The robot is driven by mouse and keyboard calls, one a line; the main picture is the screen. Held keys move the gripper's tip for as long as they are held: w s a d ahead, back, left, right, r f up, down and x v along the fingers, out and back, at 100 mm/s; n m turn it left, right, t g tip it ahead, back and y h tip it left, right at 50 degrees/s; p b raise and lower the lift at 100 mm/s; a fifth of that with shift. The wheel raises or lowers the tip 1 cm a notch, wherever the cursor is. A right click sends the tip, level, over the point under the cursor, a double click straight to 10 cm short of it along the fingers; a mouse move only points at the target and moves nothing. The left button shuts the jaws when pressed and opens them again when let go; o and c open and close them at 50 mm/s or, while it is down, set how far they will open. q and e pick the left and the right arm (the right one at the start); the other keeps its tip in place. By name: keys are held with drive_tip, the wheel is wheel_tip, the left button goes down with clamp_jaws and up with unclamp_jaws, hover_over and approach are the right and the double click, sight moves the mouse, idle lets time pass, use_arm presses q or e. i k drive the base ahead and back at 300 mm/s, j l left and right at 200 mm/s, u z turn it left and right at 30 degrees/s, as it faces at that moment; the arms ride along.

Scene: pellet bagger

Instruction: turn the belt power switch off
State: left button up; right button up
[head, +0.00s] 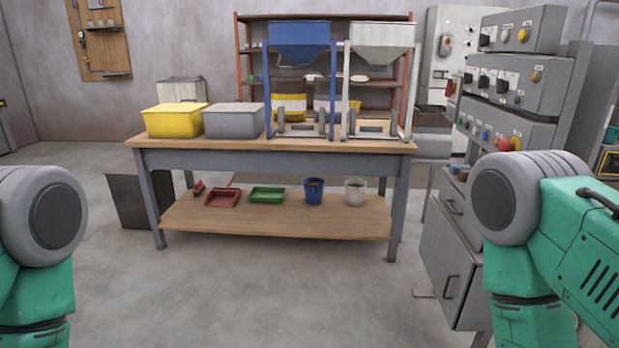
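A grey control console (514,93) with stacked panels stands at the right, beyond my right arm. Its panels carry black rotary switches (502,84), small coloured buttons and a red mushroom button (505,145). Labels are too small to read, so I cannot tell which control is the belt power switch or how it is set. Part of the console's lower right is hidden behind my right arm. Both my arms show only as grey and green links at the left and right edges. Neither gripper is in view.
A workbench (280,145) holds a yellow bin (175,119), a grey bin (233,121), a blue hopper (300,42) and a white hopper (381,43). Trays and buckets sit on its lower shelf (270,222). A grey cabinet (447,268) stands below the console. The floor in front is clear.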

sight(450, 86)
drive_tip(key=i, duration=1.05)
drive_tip(key=i+j+z, duration=0.15)
drive_tip(key=i, duration=0.85)
